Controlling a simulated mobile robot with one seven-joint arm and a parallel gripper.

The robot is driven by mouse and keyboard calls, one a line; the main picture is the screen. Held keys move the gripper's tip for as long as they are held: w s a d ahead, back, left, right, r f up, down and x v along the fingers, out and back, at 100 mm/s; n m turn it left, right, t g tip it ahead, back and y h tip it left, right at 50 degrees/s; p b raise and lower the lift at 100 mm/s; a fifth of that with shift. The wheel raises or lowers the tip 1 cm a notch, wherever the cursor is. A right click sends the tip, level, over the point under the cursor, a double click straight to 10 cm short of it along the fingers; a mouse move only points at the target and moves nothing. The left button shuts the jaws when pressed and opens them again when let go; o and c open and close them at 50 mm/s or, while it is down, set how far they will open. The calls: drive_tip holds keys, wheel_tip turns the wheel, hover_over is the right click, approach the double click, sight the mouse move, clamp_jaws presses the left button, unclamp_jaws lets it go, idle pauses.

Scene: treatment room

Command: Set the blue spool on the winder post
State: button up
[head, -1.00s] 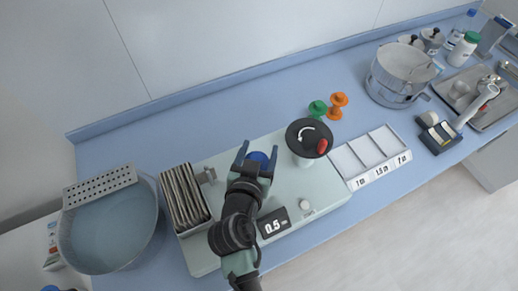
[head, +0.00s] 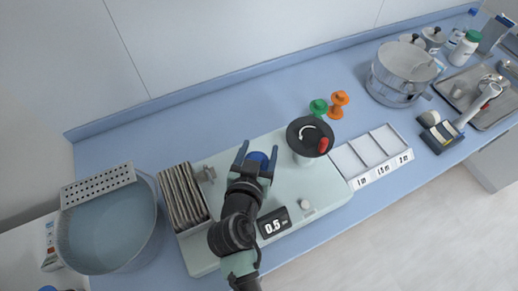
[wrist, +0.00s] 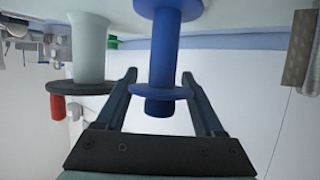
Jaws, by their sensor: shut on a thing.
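The blue spool (head: 259,159) sits between the two fingers of my gripper (head: 257,152), over the pale green winder base (head: 285,172). In the wrist view, which looks inverted, the fingers stand either side of the spool (wrist: 162,62), near its flange. My gripper is shut on it. The spool's far flange lies at or very near the base surface; I cannot tell whether it touches.
The winder's black crank disc with a red knob (head: 309,137) stands just right of my gripper. Green (head: 318,107) and orange (head: 338,104) spools stand behind it. A rack of grey-brown strips (head: 184,197) and a basin (head: 105,228) are left. A three-part tray (head: 369,158) is right.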

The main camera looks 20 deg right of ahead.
drive_tip(key=shift+f, duration=0.35)
drive_tip(key=o, duration=1.1)
drive_tip(key=shift+c, duration=0.2)
drive_tip(key=v, duration=1.1)
drive_tip(key=shift+p, duration=0.35)
